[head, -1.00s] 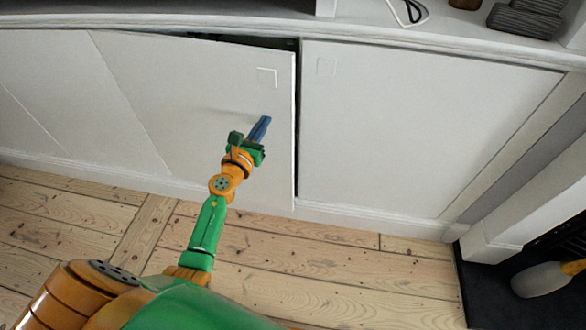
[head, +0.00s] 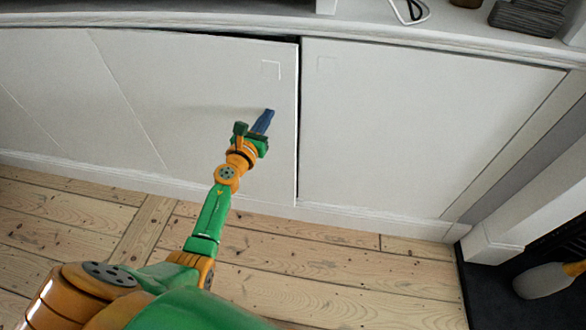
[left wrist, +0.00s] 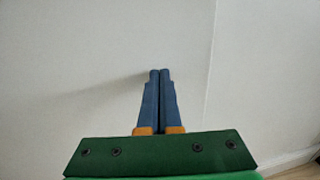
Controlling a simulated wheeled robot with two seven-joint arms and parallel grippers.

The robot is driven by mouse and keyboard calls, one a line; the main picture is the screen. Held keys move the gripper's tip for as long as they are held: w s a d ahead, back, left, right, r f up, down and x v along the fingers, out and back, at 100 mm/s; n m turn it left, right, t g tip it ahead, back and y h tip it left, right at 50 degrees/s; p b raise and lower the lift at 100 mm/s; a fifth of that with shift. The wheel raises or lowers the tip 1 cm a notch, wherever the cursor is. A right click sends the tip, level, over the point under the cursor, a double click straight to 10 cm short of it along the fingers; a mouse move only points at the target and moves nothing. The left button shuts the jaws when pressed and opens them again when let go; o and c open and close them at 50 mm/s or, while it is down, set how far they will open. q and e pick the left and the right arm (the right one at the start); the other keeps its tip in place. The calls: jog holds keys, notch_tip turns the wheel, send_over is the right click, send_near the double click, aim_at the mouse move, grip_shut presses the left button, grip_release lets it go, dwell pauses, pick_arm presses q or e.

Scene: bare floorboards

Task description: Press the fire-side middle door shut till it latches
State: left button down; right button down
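The middle door (head: 200,90) is a white cupboard panel with a small square mark near its upper right corner. It stands slightly ajar, with a thin dark gap along its top and right edge. My left gripper (head: 265,121) is at the right half of this door, its blue fingers closed together and pointing at the panel. In the left wrist view the fingers (left wrist: 160,75) are side by side with nothing between them, close to the white door (left wrist: 90,60); I cannot tell whether the tips touch. My right gripper is not in view.
The right-hand door (head: 420,125) appears closed and flush. A shelf top (head: 440,40) runs above, with a dark stack (head: 525,18) at the right. A dark hearth with a pale rounded object (head: 541,281) lies at lower right. The floorboards (head: 340,265) in front are clear.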

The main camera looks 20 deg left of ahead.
aim_at(273, 107)
pick_arm(q)
jog(key=shift+w+b, duration=0.4)
jog(key=shift+w, duration=0.45)
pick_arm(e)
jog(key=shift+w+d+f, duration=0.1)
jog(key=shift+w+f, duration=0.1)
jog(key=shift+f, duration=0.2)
